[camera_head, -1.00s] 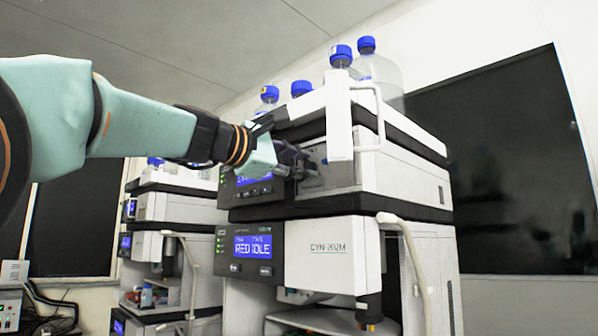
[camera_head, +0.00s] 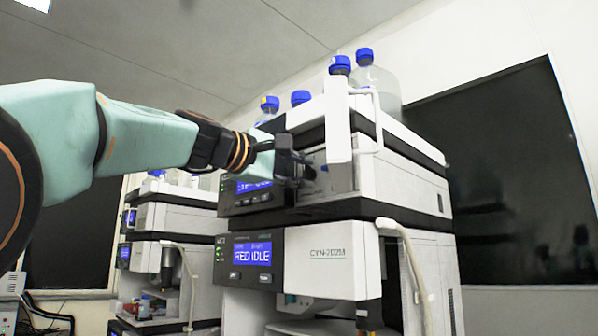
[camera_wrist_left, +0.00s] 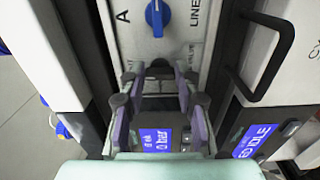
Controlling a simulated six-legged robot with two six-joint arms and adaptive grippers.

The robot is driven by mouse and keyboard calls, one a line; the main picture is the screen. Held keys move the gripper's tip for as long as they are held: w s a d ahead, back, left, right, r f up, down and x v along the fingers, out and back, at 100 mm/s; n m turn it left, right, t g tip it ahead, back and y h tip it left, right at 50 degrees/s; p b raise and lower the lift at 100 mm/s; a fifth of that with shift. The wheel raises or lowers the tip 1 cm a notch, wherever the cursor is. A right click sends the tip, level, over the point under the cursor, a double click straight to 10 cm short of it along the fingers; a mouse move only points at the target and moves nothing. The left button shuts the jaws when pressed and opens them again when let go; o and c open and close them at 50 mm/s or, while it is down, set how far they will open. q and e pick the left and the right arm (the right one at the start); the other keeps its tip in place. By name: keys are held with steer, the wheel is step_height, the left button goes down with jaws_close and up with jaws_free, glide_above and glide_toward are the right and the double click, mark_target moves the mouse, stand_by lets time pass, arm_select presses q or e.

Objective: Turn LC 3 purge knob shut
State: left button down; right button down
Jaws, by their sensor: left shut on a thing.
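The upper module (camera_head: 400,180) of the nearer stack has a recessed front panel. My left gripper (camera_head: 303,168) reaches in from the left, its fingertips at this panel. In the left wrist view, the fingers (camera_wrist_left: 158,76) are close around a small dark knob (camera_wrist_left: 158,68), apparently the purge knob; the fingers hide most of it. A blue knob (camera_wrist_left: 157,17) between the labels "A" and "LINE" lies beyond the fingertips, apart from them. A bit of blue also shows just right of the gripper in the head view. My right gripper is out of view.
A white door with a handle (camera_head: 338,125) stands open close to the right of the gripper. Bottles (camera_head: 375,85) with blue caps stand on top. Another stack (camera_head: 165,240) stands at the left.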

arm_select(q)
steer(key=c, duration=1.2)
jaws_free()
steer(key=shift+v, duration=3.7)
steer(key=shift+r, duration=0.1)
